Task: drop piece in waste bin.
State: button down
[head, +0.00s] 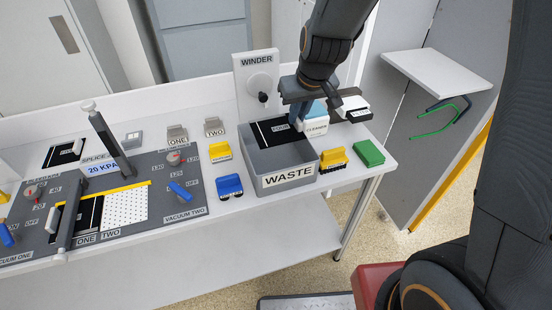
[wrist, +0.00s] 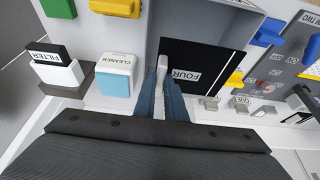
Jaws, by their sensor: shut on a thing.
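The piece, a flat black sheet with a white line and a FOUR label (wrist: 205,58), is held at its edge in my gripper (wrist: 162,72), which is shut on it. In the head view the piece (head: 270,131) shows over the back part of the open grey waste bin (head: 257,168), labelled WASTE. My gripper (head: 298,122) is at the bin's back right there, its tips partly hard to make out. In the wrist view the bin's wall (wrist: 170,17) shows around the sheet. I cannot tell how far the sheet is above the bin floor.
The cleaner (head: 315,126) stands close to the right of the bin, with the filter box (head: 354,108) beyond it. Yellow (head: 333,160) and green (head: 369,153) blocks sit right of the bin. A blue block (head: 229,187) sits to its left. The winder (head: 258,82) stands behind.

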jog(key=shift+f+b, duration=1.45)
jog(key=shift+f, duration=0.55)
jog(key=c, duration=1.7)
grip_release()
jog(key=shift+c, duration=0.2)
jog(key=shift+b+v, duration=0.4)
jog(key=shift+v, duration=3.6)
jog(key=shift+d+f, duration=0.1)
jog(key=s+d+f+m+g, duration=0.1)
jog(key=s+d+f, duration=0.3)
jog(key=s+d, duration=0.1)
jog(key=s+d+f+m+g+h+b, duration=0.1)
jog(key=s+d+f+m, duration=0.1)
jog(key=s, duration=0.5)
jog(key=d+f, duration=0.1)
jog(key=d, duration=0.1)
jog(key=shift+s+d+f+g+b, duration=0.3)
jog(key=shift+s+d+f+g, duration=0.05)
jog(key=shift+d+f+g, duration=0.05)
